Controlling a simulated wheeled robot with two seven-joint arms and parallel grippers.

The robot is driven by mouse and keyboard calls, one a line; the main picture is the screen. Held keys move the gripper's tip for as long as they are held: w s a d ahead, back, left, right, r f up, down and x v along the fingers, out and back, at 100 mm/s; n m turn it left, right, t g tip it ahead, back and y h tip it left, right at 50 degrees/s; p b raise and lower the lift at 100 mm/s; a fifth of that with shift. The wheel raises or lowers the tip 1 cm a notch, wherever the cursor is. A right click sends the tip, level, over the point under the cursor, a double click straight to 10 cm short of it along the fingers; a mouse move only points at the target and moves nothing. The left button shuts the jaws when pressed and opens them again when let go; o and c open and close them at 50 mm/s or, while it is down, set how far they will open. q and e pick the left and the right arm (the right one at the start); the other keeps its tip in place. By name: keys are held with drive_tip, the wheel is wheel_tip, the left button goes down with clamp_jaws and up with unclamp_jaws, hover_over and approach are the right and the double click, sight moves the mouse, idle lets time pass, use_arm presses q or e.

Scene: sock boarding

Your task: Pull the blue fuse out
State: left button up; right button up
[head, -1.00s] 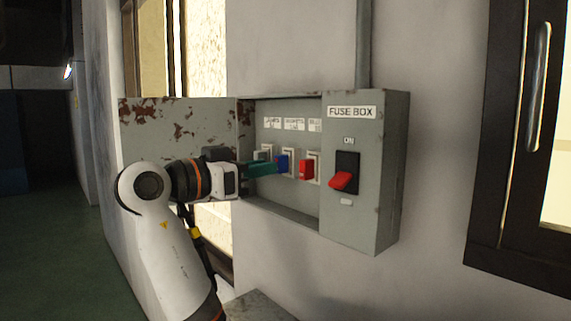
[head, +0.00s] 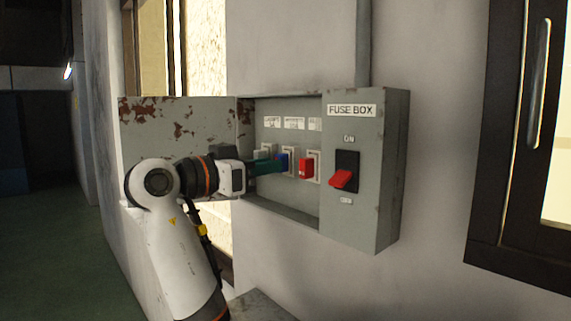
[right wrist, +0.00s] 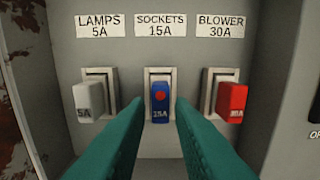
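The blue fuse (right wrist: 160,103), marked 15A with a red spot on its face, sits in the middle holder under the SOCKETS label; it also shows in the head view (head: 282,161), partly behind my fingertips. My right gripper (right wrist: 160,106) is open, with one teal finger to the left of the blue fuse and one to the right. A gap shows between the fuse and each finger. In the head view my right gripper (head: 270,166) reaches into the fuse box from the left. My left gripper is not in view.
A white 5A fuse (right wrist: 89,99) is left of the blue one and a red 30A fuse (right wrist: 231,102) is right. The fuse box (head: 388,170) has a red switch lever (head: 341,179) on its front. Its rusty door (head: 150,135) stands open at left.

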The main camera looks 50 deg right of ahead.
sight(285, 162)
drive_tip(key=shift+s+d+b, duration=0.15)
drive_tip(key=shift+d+b, duration=0.15)
drive_tip(key=shift+d, duration=1.2)
drive_tip(key=shift+a, duration=0.15)
idle(0.4)
clamp_jaws()
